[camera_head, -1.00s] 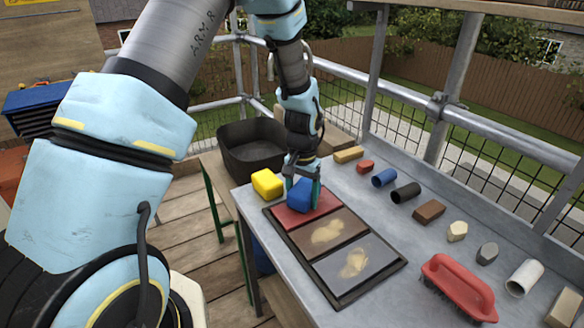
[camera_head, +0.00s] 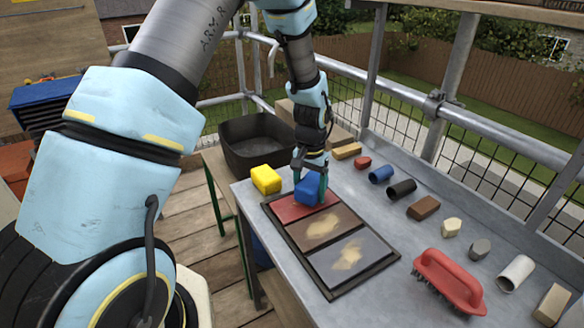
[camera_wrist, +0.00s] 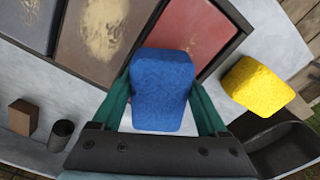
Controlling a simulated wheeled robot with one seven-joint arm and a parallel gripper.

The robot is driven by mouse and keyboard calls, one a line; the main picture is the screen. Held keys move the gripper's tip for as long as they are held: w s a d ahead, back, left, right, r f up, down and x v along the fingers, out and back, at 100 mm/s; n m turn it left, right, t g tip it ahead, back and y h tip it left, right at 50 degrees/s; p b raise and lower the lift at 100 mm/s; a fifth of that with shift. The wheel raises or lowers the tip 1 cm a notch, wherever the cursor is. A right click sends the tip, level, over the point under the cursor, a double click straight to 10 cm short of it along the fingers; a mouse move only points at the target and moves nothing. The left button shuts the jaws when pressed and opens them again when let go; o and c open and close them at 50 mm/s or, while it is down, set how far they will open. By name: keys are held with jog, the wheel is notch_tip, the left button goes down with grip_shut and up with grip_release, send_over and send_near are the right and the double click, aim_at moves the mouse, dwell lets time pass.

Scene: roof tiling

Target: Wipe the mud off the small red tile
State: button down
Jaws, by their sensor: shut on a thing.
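The small red tile (camera_head: 297,207) lies in the far end of a dark tray (camera_head: 285,239); it also shows in the wrist view (camera_wrist: 196,32). My gripper (camera_head: 311,189) is shut on a blue sponge (camera_head: 308,186), which fills the space between the green fingers in the wrist view (camera_wrist: 163,88). The sponge is over the far right side of the red tile and the tray rim. I cannot tell whether it touches the tile.
A brown tile (camera_head: 319,231) and a grey tile (camera_head: 362,250) in the tray bear pale mud. A yellow sponge (camera_head: 266,179) lies left of the tray, before a black tub (camera_head: 256,146). A red brush (camera_head: 449,281) and several small blocks and tubes line the right side.

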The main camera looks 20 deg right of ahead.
aim_at(310, 183)
jog(key=shift+r+p, duration=1.9)
jog(key=shift+r, duration=1.2)
